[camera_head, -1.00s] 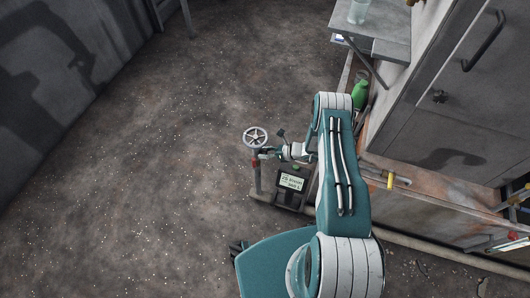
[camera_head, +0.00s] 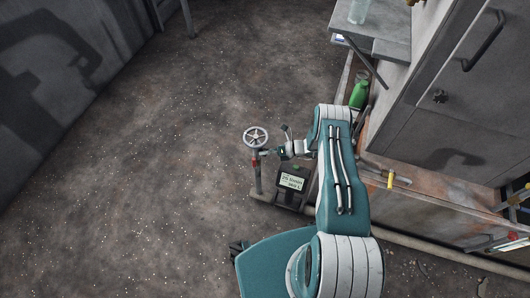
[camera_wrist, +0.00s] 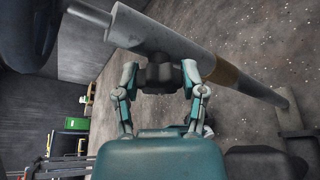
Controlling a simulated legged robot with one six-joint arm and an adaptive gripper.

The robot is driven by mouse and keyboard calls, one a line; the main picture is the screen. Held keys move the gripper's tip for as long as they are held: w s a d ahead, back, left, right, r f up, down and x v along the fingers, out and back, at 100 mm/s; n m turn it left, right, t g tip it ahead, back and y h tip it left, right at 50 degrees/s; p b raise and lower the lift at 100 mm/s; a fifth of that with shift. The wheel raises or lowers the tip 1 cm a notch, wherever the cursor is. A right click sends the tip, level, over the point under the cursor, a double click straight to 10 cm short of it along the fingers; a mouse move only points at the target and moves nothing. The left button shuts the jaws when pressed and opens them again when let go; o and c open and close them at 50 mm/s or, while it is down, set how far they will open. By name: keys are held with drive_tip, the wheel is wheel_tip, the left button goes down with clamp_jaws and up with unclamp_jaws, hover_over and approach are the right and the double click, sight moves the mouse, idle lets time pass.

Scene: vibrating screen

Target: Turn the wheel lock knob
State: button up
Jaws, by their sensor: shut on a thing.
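The handwheel (camera_head: 256,137) is a grey spoked wheel on top of an upright pipe post (camera_head: 258,180) with a red band. In the wrist view the grey pipe (camera_wrist: 180,35) crosses at a slant above my gripper. A dark lock knob (camera_wrist: 158,71) sticks out from the side of the pipe. My gripper (camera_wrist: 160,75) has its two fingers closed on the knob, one on each side. In the head view my gripper (camera_head: 268,152) is beside the post, just below the wheel; the knob is hidden or too small to tell there.
A small box with a lit display (camera_head: 291,182) stands right of the post, close under my wrist. A green bottle (camera_head: 358,95) and grey cabinet (camera_head: 440,95) are to the right. A low pipe runs along the machine's base. The floor at left is clear.

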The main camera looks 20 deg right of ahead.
drive_tip(key=shift+w+d, duration=0.1)
drive_tip(key=shift+w, duration=0.1)
drive_tip(key=o, duration=1.2)
drive_tip(key=shift+c, duration=0.2)
drive_tip(key=shift+s, duration=0.1)
drive_tip(key=v, duration=1.2)
drive_tip(key=shift+f, duration=0.1)
drive_tip(key=shift+c, duration=0.2)
